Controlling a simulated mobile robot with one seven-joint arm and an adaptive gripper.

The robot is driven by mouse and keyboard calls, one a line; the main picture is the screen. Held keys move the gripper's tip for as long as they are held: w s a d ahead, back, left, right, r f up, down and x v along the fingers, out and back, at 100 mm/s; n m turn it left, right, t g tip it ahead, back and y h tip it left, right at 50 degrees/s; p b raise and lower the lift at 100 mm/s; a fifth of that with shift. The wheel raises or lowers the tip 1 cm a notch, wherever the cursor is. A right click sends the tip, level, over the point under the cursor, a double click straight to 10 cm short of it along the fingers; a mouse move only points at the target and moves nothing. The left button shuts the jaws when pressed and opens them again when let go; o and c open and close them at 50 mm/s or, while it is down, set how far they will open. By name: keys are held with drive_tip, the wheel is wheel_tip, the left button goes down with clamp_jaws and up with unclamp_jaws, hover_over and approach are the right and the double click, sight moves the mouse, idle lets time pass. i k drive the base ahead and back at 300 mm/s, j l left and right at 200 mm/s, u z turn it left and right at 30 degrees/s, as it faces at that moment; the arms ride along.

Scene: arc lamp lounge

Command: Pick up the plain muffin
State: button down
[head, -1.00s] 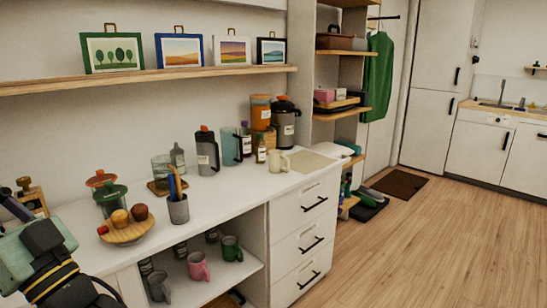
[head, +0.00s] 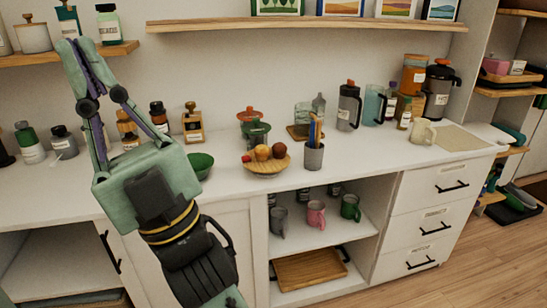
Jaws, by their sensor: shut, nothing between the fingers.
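A round wooden dish (head: 268,170) stands on the white counter, right of my gripper in the head view. In it are a golden-tan round item (head: 262,152), which looks like the plain muffin, and a darker reddish-brown one (head: 279,150). A small red item (head: 246,158) sits at the dish's left edge. They are too small to identify surely. My gripper (head: 72,43) is raised at the left, its fingertips together and empty, apart from the dish.
A green bowl (head: 201,164) stands left of the dish, a grey pencil cup (head: 314,157) to its right. Several bottles line the counter at left. A shelf (head: 310,26) hangs above. Mugs (head: 316,213) are in the open cabinet below.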

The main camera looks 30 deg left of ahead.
sight(262, 152)
drive_tip(key=u, duration=1.45)
drive_tip(key=i+j, duration=0.2)
drive_tip(key=j, duration=0.15)
drive_tip(key=i+j, duration=0.2)
drive_tip(key=j, duration=0.2)
drive_tip(key=i+j, duration=0.15)
drive_tip(key=j, duration=0.2)
drive_tip(key=i+j+z, duration=0.1)
drive_tip(key=z, duration=0.25)
drive_tip(key=j+z, duration=0.2)
drive_tip(key=z, duration=0.15)
drive_tip(key=j+z, duration=0.2)
drive_tip(key=z, duration=0.15)
drive_tip(key=i+z, duration=0.35)
drive_tip(key=z, duration=0.15)
